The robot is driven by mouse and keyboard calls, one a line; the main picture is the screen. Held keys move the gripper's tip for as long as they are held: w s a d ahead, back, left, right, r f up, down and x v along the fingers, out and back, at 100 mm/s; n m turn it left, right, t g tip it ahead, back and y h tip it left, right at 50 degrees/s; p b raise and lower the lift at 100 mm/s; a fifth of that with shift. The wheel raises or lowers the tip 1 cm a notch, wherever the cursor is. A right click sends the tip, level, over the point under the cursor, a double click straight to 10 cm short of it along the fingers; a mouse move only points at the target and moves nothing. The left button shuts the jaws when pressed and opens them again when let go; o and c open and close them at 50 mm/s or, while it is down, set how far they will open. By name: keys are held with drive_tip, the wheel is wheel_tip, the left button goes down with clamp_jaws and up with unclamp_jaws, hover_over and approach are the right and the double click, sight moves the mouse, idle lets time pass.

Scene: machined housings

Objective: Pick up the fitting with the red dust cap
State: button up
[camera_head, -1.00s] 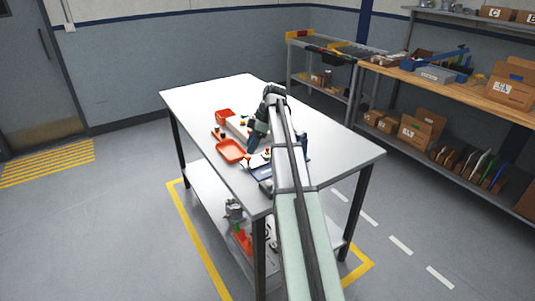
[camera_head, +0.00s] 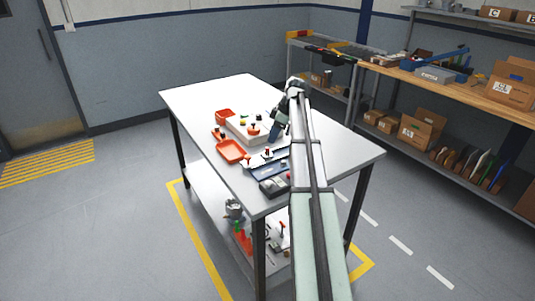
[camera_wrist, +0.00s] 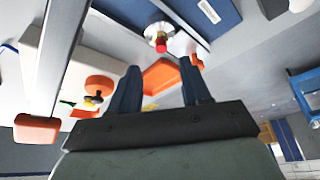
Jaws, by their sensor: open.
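The fitting with the red dust cap (camera_wrist: 159,32) is a pale metal piece with a red end, at the top of the wrist view near a blue tray (camera_wrist: 205,14). In the head view it looks like a small red-tipped piece (camera_head: 267,153) by the blue tray (camera_head: 268,169). My gripper (camera_wrist: 159,66) is open and empty. In the wrist view the fitting lies beyond the fingertips, roughly in line with the gap between them. In the head view my gripper (camera_head: 274,139) is over the table, behind and slightly right of the fitting.
A white block (camera_head: 240,130) with an orange knob (camera_wrist: 99,86) stands left of my gripper in the head view. A dark grey item (camera_head: 273,187) lies near the front. The table (camera_head: 335,150) is clear at right.

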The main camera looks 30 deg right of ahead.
sight(268, 148)
drive_tip(key=shift+s+x, duration=0.15)
drive_tip(key=shift+x, duration=1.35)
drive_tip(key=shift+s+x, duration=0.15)
drive_tip(key=shift+x, duration=1.3)
drive_tip(key=shift+d+f, duration=0.15)
clamp_jaws()
